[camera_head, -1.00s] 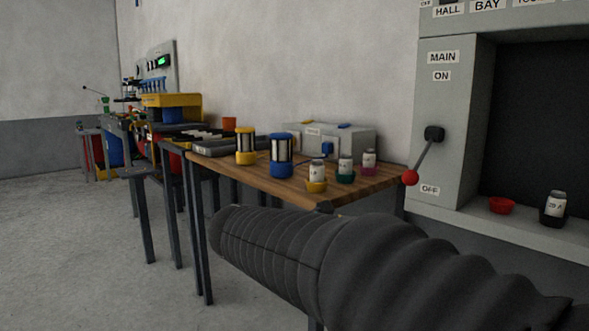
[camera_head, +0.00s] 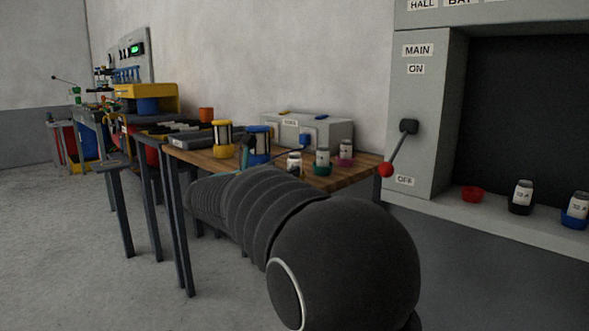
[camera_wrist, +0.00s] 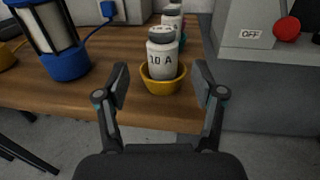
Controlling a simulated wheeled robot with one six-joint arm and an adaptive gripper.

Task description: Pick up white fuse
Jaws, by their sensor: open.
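In the wrist view a white fuse (camera_wrist: 162,58) marked "10 A", with dark bands at its top, stands upright in a yellow cup (camera_wrist: 163,84) near the wooden table's front edge. My gripper (camera_wrist: 160,79) is open and empty, its two fingers apart on either side of the cup in the picture. I cannot tell how far short of the fuse the fingertips are. In the head view the same fuse (camera_head: 294,162) shows above my arm, and its cup is mostly hidden. Behind it stand a white fuse in a green cup (camera_head: 322,169) and one in a magenta cup (camera_head: 346,160).
A blue-capped cylinder (camera_wrist: 65,62) stands left of the fuse, with a yellow-capped one (camera_head: 222,140) beyond. A grey box (camera_head: 310,133) stands behind. To the right are the cabinet's red-knobbed lever (camera_head: 386,170), an empty red cup (camera_head: 472,194) and more fuses (camera_head: 522,196).

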